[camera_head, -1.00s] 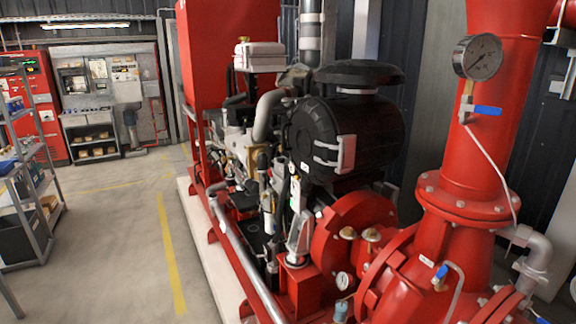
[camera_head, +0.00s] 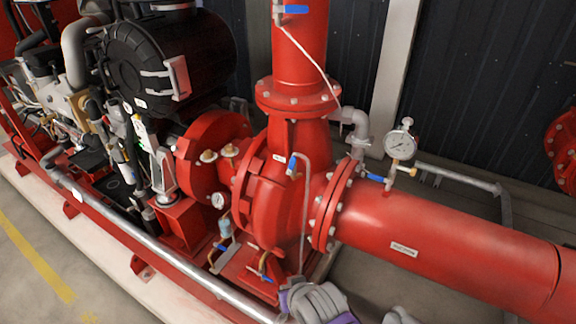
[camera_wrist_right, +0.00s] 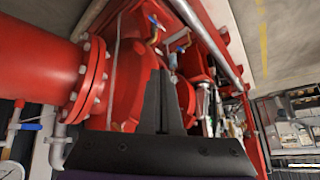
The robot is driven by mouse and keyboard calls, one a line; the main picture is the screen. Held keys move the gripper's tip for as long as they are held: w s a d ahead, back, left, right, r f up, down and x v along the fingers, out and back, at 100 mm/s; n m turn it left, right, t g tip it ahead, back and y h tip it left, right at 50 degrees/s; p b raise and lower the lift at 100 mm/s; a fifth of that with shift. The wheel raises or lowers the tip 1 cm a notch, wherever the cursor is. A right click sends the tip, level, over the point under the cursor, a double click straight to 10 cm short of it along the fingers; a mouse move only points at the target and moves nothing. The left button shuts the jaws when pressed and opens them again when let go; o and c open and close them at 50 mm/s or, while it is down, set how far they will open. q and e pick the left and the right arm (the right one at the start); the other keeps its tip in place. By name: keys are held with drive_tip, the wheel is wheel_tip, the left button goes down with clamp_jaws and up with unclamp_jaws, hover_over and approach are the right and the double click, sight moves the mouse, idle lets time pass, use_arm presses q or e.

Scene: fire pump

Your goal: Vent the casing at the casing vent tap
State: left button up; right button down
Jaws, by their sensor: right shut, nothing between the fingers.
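The casing vent tap (camera_head: 292,165) is a small valve with a blue lever on top of the red pump casing (camera_head: 272,205). A thin grey tube (camera_head: 306,215) runs from it down the casing's side. My right gripper (camera_head: 298,298) shows grey and purple at the bottom edge of the head view, below the tap and apart from it. In the right wrist view its dark fingers (camera_wrist_right: 165,100) are together and empty, in front of the red casing. I cannot make out the vent tap in that view. My left gripper is not in view.
A red pipe (camera_head: 440,245) with a gauge (camera_head: 400,145) and blue-handled tap runs right. Low blue-handled taps sit by the pump base (camera_head: 222,247). The engine (camera_head: 165,55) stands left. A grey rail (camera_head: 165,250) crosses the front. Floor is clear at lower left (camera_head: 30,290).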

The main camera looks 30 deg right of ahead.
drive_tip(key=w+d+r+m+t+h+b, duration=0.4)
drive_tip(key=w+d+m+t, duration=0.3)
drive_tip(key=w+d+m, duration=0.55)
drive_tip(key=m+t+h+p, duration=0.1)
drive_tip(key=m+t+p, duration=0.2)
drive_tip(key=m+t, duration=0.35)
approach(291, 166)
drive_tip(key=w+d+r+m+g, duration=0.1)
drive_tip(key=w+d+r+g, duration=0.1)
drive_tip(key=w+d+r, duration=0.15)
drive_tip(key=shift+w+a+h, duration=0.15)
drive_tip(key=shift+w+h, duration=0.15)
drive_tip(key=shift+w, duration=0.35)
